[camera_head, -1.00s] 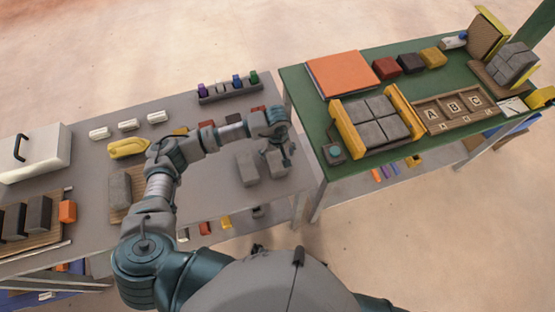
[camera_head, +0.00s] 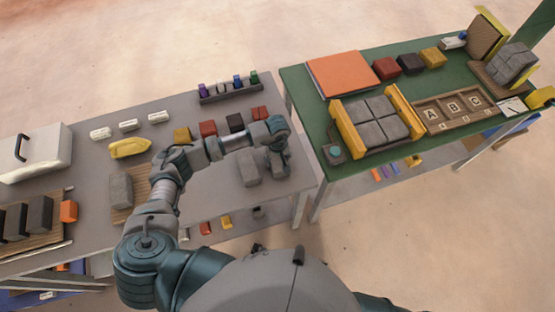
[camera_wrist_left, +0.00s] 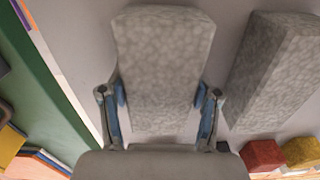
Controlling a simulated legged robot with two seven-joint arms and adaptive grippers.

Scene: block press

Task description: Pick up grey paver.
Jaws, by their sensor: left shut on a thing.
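A grey paver (camera_wrist_left: 165,60) lies between the two blue-padded fingers of my left gripper (camera_wrist_left: 162,100) in the left wrist view; the gripper is shut on it. In the head view my left gripper (camera_head: 275,150) is at the right part of the grey table, and the paver it holds (camera_head: 280,170) is partly hidden by it. A second grey paver (camera_head: 248,168) stands just to its left, apart from it; it also shows at the right of the left wrist view (camera_wrist_left: 275,70). My right gripper is not in view.
Red, black and yellow blocks (camera_head: 208,128) line the grey table (camera_head: 215,190) behind my arm. A rack with coloured pieces (camera_head: 229,90) is at its back. The green table (camera_head: 300,90) stands close on the right, with a yellow-sided press of grey blocks (camera_head: 392,143) and a lettered tray (camera_head: 425,118).

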